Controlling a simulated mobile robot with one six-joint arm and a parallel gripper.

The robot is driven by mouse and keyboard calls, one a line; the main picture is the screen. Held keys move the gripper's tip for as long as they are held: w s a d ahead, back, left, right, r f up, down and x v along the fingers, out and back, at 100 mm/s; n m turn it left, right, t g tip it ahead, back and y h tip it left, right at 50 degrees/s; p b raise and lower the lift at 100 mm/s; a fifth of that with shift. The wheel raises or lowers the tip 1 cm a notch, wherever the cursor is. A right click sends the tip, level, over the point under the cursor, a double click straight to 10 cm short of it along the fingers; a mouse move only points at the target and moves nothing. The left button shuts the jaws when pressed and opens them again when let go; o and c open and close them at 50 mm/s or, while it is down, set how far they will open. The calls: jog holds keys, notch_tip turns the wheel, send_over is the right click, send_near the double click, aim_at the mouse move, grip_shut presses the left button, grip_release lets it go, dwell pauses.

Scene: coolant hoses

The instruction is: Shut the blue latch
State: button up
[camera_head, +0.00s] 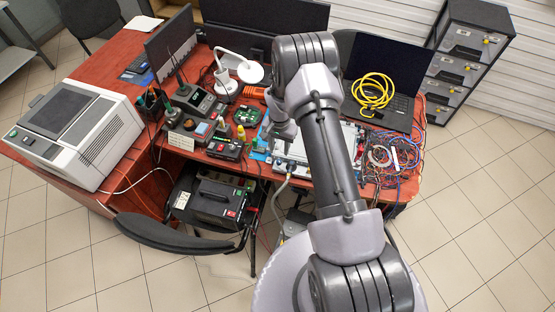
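My arm reaches up the middle of the view and bends back down over the red table (222,152). My gripper (272,133) is small, pointing down near the left edge of a pale panel (292,152), and partly merged with the wrist. I cannot tell whether its fingers are open or shut. A small blue patch (258,156) shows on the table just left of the panel. I cannot tell whether it is the blue latch or what position the latch is in. My arm hides part of the panel.
A grey hose (279,194) hangs from the panel's front edge. Boxed instruments (194,130) stand to the left. A laptop (390,70) with coiled yellow cable (373,92) and loose wires (392,158) lie to the right. A chair (178,236) stands in front.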

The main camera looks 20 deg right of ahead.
aim_at(279, 161)
notch_tip(279, 161, down, 8)
jog(key=shift+f+b, duration=0.1)
jog(key=shift+b, duration=0.25)
grip_shut()
